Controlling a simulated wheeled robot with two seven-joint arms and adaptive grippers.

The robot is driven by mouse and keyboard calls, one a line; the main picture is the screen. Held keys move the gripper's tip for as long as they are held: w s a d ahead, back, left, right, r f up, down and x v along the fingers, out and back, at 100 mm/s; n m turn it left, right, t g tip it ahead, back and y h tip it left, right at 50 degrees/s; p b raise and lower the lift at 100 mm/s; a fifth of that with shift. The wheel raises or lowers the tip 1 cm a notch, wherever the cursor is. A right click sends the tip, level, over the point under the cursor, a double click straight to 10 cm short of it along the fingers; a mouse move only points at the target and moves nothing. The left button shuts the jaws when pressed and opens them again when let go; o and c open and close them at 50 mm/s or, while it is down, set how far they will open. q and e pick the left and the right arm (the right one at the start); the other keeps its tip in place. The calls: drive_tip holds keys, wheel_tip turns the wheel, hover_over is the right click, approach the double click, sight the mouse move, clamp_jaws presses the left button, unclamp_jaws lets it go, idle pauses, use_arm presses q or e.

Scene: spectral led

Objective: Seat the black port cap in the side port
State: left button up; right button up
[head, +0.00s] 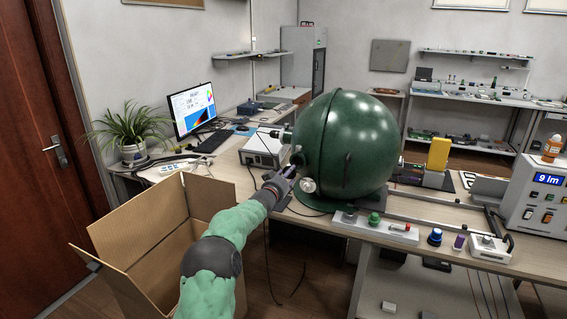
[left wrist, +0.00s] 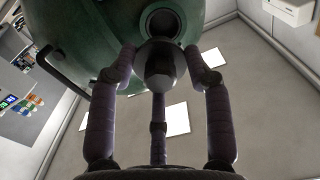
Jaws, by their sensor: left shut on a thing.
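The black port cap (left wrist: 159,66) is held between the fingertips of my left gripper (left wrist: 160,58). In the left wrist view it lies just below the round, dark opening of the side port (left wrist: 163,21) and overlaps its lower rim. I cannot tell whether cap and port touch. The port is on the large green sphere (head: 347,140). In the head view my left gripper (head: 284,176) is at the sphere's left side, close to the port, and its fingers mostly hide the cap. My right gripper is not in view.
An open cardboard box (head: 150,225) stands below my left arm. A grey instrument (head: 262,150) sits behind the gripper. A white round fitting (head: 308,185) sticks out of the sphere just right of it. Knobs and a display unit (head: 543,190) stand along the bench's right side.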

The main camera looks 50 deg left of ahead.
use_arm(q)
drive_tip(key=shift+s+a+r, duration=0.1)
drive_tip(key=shift+s+a, duration=0.05)
drive_tip(key=shift+a, duration=0.1)
drive_tip(key=shift+p+x, duration=1.05)
drive_tip(key=shift+x, duration=0.7)
drive_tip(key=shift+p+x, duration=0.6)
drive_tip(key=shift+x, duration=0.45)
drive_tip(key=shift+d, duration=0.1)
drive_tip(key=o, duration=0.3)
clamp_jaws()
